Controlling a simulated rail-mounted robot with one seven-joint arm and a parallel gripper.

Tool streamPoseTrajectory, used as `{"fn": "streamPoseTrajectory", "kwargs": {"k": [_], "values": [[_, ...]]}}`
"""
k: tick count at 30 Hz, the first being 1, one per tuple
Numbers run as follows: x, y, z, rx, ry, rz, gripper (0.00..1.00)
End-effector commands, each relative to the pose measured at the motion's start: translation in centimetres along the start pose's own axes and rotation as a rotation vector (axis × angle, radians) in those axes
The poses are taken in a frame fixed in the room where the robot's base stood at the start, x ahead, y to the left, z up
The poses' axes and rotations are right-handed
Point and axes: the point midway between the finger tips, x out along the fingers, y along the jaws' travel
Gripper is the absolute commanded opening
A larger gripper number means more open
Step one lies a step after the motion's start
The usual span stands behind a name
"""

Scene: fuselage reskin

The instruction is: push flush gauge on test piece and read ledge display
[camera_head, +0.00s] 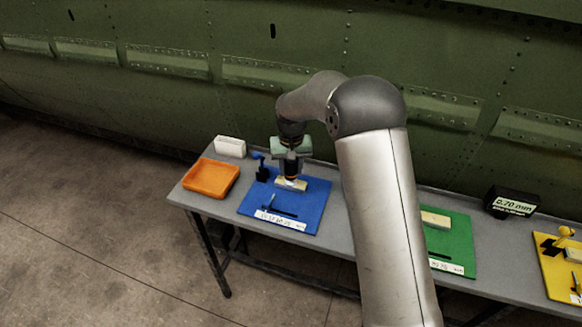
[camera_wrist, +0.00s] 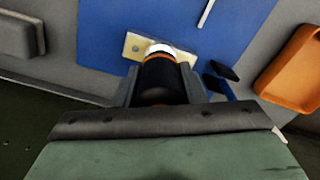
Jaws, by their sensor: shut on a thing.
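My gripper (camera_head: 292,172) is over the blue mat (camera_head: 318,192) and is shut on the flush gauge. The gauge (camera_wrist: 163,66) is a dark cylinder with an orange ring and a pale tip in the wrist view. Its tip meets or sits just over the cream test piece (camera_head: 299,186), which lies on the blue mat; I cannot tell whether they touch. The test piece shows in the wrist view (camera_wrist: 133,46) with a round dot at its left end. The ledge display (camera_head: 511,202) is a black box at the right and reads 0.70 mm.
An orange tray (camera_head: 211,178) and a white block (camera_head: 231,146) are at the bench's left end. A dark blue stand (camera_head: 262,170) is beside my gripper. A green mat (camera_head: 457,240) and a yellow mat (camera_head: 556,272) lie to the right. The green fuselage (camera_head: 200,90) rises behind the bench.

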Motion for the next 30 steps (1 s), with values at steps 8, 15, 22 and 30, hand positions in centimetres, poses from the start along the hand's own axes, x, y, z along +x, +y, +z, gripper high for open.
{"fn": "streamPoseTrajectory", "kwargs": {"k": [8, 15, 22, 30], "values": [[-0.9, 0.0, 0.0, 0.000, -0.001, 0.000, 0.14], [-2.9, 0.0, 0.0, 0.000, -0.001, 0.000, 0.14], [-4.8, 0.0, 0.0, 0.000, 0.001, 0.000, 0.14], [-6.8, 0.0, 0.0, 0.000, 0.000, 0.000, 0.14]]}}
